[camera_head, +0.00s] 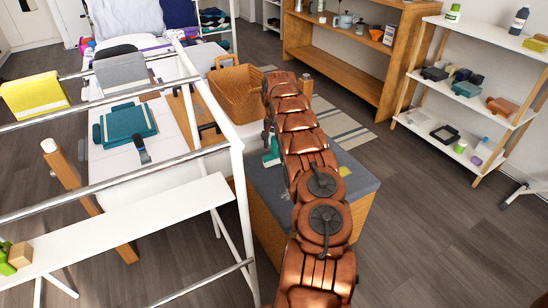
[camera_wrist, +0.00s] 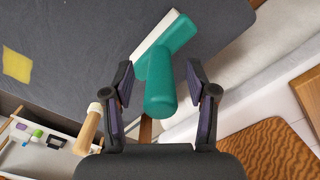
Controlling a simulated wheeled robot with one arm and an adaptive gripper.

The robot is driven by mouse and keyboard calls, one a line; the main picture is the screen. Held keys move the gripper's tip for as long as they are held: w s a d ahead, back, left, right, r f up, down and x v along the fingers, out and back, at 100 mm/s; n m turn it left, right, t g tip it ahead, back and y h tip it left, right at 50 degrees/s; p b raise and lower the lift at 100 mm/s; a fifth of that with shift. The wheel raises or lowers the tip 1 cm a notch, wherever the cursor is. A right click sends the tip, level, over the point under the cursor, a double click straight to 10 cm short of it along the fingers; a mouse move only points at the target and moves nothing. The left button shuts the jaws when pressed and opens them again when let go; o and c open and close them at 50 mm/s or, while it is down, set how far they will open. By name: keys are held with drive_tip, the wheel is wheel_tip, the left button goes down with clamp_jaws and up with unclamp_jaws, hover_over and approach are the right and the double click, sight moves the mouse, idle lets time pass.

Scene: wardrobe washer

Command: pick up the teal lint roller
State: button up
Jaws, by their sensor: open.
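The teal lint roller (camera_wrist: 162,75) has a thick rounded handle and a teal head with a white strip along one side. In the wrist view it is over the grey top of a wooden chest (camera_wrist: 228,20); whether its handle touches the top I cannot tell. My gripper (camera_wrist: 160,70) is open, one finger on each side of the handle, with gaps showing on both sides. In the head view a small teal part of the roller (camera_head: 271,153) shows beside my arm on the chest top (camera_head: 359,184); my arm hides the rest.
A yellow square (camera_wrist: 17,66) lies flat on the chest top. A wicker basket (camera_head: 237,92) stands behind the chest. A white rail rack (camera_head: 243,190) stands left, with folded clothes beyond it. Shelves (camera_head: 400,118) stand right; the floor before them is clear.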

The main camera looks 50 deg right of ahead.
clamp_jaws()
idle(0.5)
